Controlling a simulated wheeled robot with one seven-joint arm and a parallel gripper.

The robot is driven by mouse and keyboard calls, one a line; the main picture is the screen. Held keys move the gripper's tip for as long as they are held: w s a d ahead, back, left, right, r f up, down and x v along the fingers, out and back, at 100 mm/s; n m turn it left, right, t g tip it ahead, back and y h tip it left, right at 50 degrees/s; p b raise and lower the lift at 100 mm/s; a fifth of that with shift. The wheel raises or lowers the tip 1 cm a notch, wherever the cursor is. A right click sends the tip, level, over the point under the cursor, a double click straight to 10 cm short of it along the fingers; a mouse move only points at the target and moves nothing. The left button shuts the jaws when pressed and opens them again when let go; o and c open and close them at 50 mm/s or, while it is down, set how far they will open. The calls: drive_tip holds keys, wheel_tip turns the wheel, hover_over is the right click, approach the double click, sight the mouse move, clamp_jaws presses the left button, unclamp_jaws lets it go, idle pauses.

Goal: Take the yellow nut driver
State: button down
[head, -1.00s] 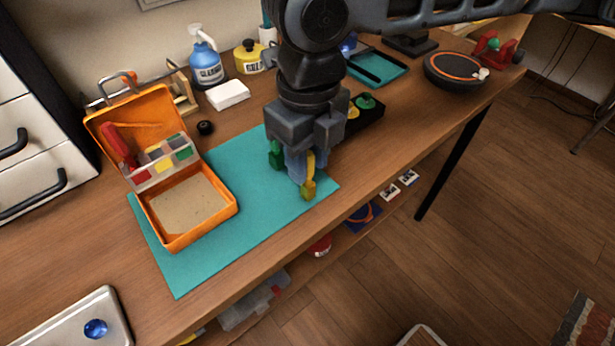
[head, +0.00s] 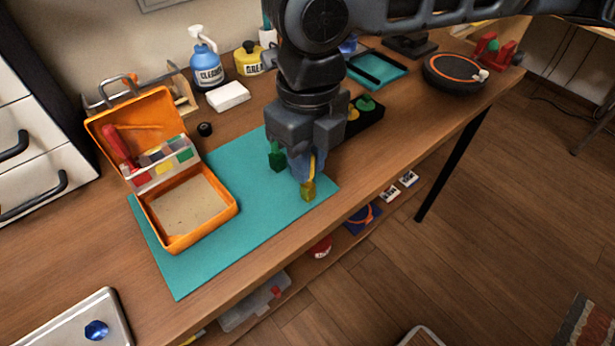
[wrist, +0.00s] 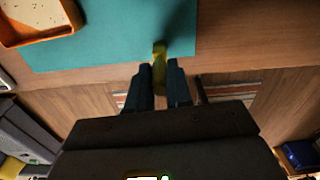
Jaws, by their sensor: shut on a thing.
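The yellow nut driver (head: 308,191) is at the front edge of the teal mat (head: 225,235), below my gripper (head: 304,174). In the wrist view the yellow nut driver (wrist: 159,52) stands between the two dark fingers of my gripper (wrist: 159,72), which are shut on it. Its far end sticks out past the fingertips over the mat. Part of it is hidden by the fingers in the head view. I cannot tell whether it touches the mat. A green tool (head: 276,156) stands just left of my gripper.
An open orange case (head: 232,212) sits on the mat's left part. A black holder (head: 372,119) with yellow and green pieces is behind my gripper. A cleaner bottle (head: 207,72), a yellow can (head: 248,60) and a white block (head: 228,96) stand at the back. The mat's middle is clear.

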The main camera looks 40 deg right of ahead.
drive_tip(key=shift+r+p, duration=3.7)
drive_tip(key=shift+r, duration=0.75)
